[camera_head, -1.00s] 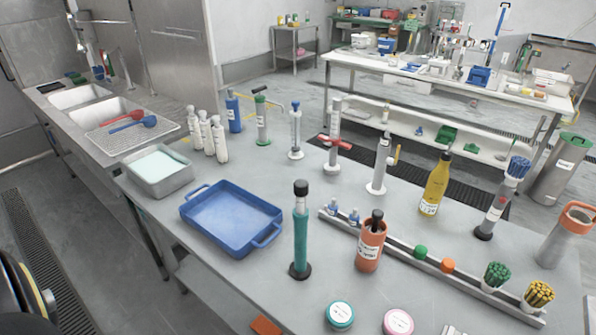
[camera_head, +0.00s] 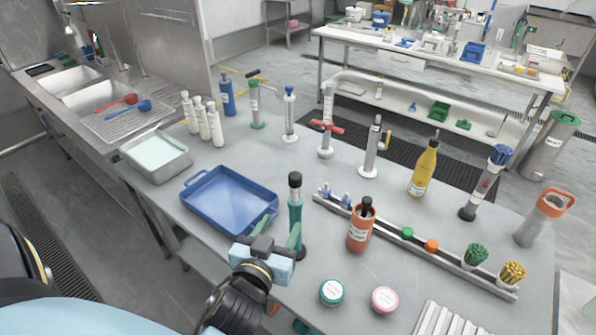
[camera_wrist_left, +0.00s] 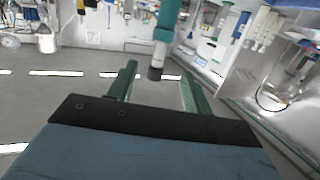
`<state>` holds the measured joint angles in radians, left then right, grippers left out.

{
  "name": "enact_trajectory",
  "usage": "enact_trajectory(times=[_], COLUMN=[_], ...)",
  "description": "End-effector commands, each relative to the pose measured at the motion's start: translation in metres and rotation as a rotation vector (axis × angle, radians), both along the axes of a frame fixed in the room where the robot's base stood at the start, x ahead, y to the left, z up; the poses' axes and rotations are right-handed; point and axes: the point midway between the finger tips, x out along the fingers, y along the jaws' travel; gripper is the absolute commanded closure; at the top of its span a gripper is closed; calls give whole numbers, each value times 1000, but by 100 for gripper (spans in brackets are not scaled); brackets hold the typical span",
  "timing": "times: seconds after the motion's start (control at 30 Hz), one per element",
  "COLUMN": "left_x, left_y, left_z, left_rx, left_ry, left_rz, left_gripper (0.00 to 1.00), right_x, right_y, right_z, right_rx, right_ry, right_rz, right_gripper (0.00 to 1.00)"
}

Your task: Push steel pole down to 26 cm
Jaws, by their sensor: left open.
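A teal upright tube (camera_head: 295,213) stands on a round black foot on the grey table. A short steel pole (camera_head: 295,194) with a black cap sticks out of its top; it also shows in the left wrist view (camera_wrist_left: 158,54) as a pale band between tube and cap. My left gripper (camera_head: 279,228) is open, with its green fingers close by the tube, below the cap. In the left wrist view the cap is near the gap between the fingers (camera_wrist_left: 160,85). I cannot tell whether they touch.
A blue tray (camera_head: 232,202) lies to the left. An orange container (camera_head: 361,230) stands close on the right, beside a long rail (camera_head: 450,268). Two round tins (camera_head: 333,292) lie in front. Several pumps and bottles stand along the back.

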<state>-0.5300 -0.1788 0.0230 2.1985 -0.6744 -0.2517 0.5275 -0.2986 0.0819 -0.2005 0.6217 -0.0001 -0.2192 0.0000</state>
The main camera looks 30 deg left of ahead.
Motion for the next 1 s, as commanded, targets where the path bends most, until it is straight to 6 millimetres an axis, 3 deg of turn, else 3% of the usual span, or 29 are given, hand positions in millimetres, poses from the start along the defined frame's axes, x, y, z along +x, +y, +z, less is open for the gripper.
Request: enact_trajectory(times=[0.03,0.1,0.2,0.37,0.8,1.0], left_x=[0,0,3,20,102,124], left_y=[2,2,2,7,27,33], left_z=[17,32,41,42,41,40], left_rx=[8,17,25,28,27,26], left_ry=[-50,-100,-130,-133,-129,-129], left_rz=[3,0,-4,-6,-5,-5], left_gripper=[50,50,50,50,50,50], right_x=[-2,-3,-3,-3,-3,-3], right_y=[0,0,0,0,1,2], right_z=[3,3,5,9,25,27], right_rx=[0,-1,0,0,1,2], right_ry=[2,4,5,6,6,6], right_rz=[0,0,0,-1,-2,-2], right_gripper=[64,64,64,64,64,64])
